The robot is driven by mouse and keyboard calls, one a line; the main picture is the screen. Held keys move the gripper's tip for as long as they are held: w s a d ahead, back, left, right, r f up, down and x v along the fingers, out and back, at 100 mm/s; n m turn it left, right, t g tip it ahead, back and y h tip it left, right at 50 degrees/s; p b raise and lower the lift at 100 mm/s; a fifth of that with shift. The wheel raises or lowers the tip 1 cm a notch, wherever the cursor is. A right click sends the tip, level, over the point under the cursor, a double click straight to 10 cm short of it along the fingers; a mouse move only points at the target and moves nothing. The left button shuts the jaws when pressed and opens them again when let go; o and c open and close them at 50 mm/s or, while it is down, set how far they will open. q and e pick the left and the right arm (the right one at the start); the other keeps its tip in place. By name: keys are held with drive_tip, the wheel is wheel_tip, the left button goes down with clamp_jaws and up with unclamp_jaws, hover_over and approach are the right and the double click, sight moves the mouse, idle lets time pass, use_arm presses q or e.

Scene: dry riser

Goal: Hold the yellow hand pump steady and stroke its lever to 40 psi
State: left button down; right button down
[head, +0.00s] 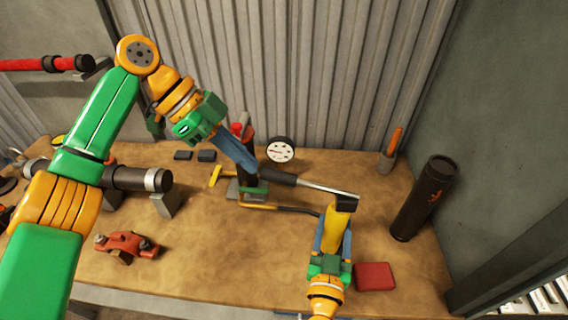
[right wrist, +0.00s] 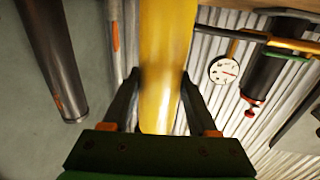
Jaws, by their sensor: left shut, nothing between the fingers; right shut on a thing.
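The yellow hand pump (head: 334,232) stands upright on the bench right of centre, its dark head on top. Its silver lever (head: 322,189) reaches left from the head to a black grip (head: 278,177). My right gripper (head: 331,250) is shut on the pump body, which fills the space between the fingers in the right wrist view (right wrist: 165,70). My left gripper (head: 249,163) is shut and empty, its blue fingers pointing down close to the grip's end; I cannot tell if they touch. The round white gauge (head: 280,150) stands behind the lever; its reading is too small to read.
A dark upright pipe with a red top (head: 243,131) is partly hidden behind my left gripper. A black cylinder (head: 424,198) leans at the right. A red pad (head: 375,277) lies beside the pump. A red clamp (head: 125,245) lies left; bench between is clear.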

use_arm(q)
drive_tip(key=v, duration=0.5)
drive_tip(key=shift+a+r, duration=0.15)
idle(0.3)
drive_tip(key=d+r, duration=0.3)
drive_tip(key=shift+s+d, duration=0.2)
drive_tip(key=shift+d, duration=0.05)
